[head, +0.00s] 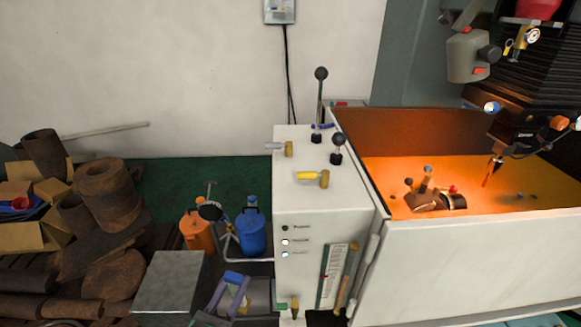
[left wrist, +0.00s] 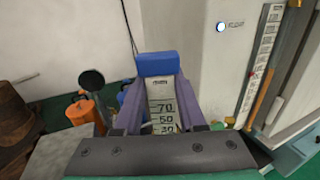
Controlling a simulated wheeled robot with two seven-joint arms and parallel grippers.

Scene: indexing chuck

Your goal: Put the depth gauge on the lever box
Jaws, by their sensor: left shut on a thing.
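The lever box (head: 295,215) is a white cabinet in the middle of the head view, with black-knobbed levers and small brass-coloured fittings on top. Its pale side also shows in the left wrist view (left wrist: 200,45). My left gripper (head: 236,296), with purple fingers, is low at the box's left front, below its top. In the left wrist view the fingers (left wrist: 158,108) are shut on the depth gauge (left wrist: 161,100), a pale plate with a blue head and a scale reading 70, 50, 30. The gauge's lower end is hidden. My right gripper is not in view.
An orange can (head: 197,233) and a blue can (head: 251,236) stand left of the box. Rusty pipes and rings (head: 105,190) crowd the left. An orange-lit machine tray (head: 480,229) adjoins the box's right. The box top has some bare room between its levers.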

